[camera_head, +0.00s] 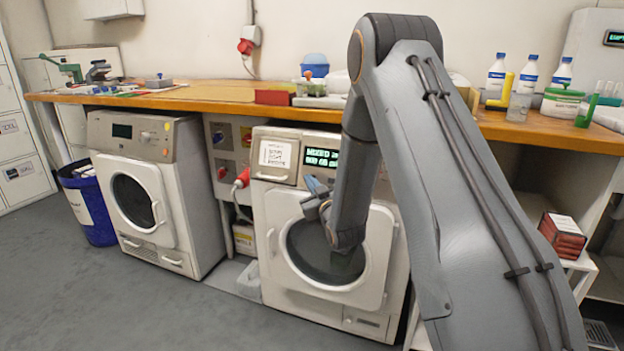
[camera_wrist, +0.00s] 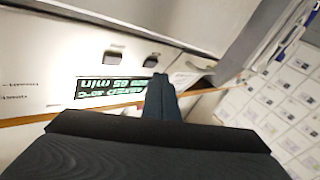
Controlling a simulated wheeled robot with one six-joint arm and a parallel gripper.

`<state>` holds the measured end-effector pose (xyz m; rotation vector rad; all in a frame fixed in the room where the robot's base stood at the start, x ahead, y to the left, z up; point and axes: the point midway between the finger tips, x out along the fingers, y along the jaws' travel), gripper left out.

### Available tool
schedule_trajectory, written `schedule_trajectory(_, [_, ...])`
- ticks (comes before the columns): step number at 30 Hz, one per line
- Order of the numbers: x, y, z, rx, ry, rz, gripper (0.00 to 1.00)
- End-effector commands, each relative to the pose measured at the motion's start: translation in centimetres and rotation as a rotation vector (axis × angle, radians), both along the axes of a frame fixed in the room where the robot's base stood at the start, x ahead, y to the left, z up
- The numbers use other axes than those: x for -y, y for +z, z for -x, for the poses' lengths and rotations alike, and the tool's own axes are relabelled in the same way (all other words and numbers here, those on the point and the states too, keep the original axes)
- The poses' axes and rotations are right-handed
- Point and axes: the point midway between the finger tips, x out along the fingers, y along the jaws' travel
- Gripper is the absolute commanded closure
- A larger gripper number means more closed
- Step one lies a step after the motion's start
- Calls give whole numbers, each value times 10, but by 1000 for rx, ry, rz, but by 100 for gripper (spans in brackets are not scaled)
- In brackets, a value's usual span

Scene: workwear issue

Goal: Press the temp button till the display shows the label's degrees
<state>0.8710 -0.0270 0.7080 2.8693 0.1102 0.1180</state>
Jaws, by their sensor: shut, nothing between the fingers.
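The white washing machine (camera_head: 277,215) stands under the counter in the head view, its round door partly hidden by my arm. Its lit display (camera_head: 321,157) has two lines of green text; the top seems to read "MIXED", the rest is cut by my arm or too small to read surely. The display also shows, turned over, in the wrist view (camera_wrist: 110,92). A white label (camera_head: 273,154) sits left of the display; its print is too small to read. My gripper (camera_wrist: 160,85) is shut and empty, its fingertips beside the display's end. I cannot tell whether it touches the panel.
Two dark controls (camera_wrist: 113,50) lie beside the display in the wrist view; their names are not readable. A second machine (camera_head: 140,185) and a blue bin (camera_head: 88,205) stand left. The wooden counter (camera_head: 215,92) above holds bottles and tools. The floor in front is clear.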

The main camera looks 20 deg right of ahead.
Motion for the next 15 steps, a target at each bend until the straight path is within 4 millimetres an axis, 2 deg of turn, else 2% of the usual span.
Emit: schedule_trajectory(15, [4, -2, -5, 0, 0, 0, 100])
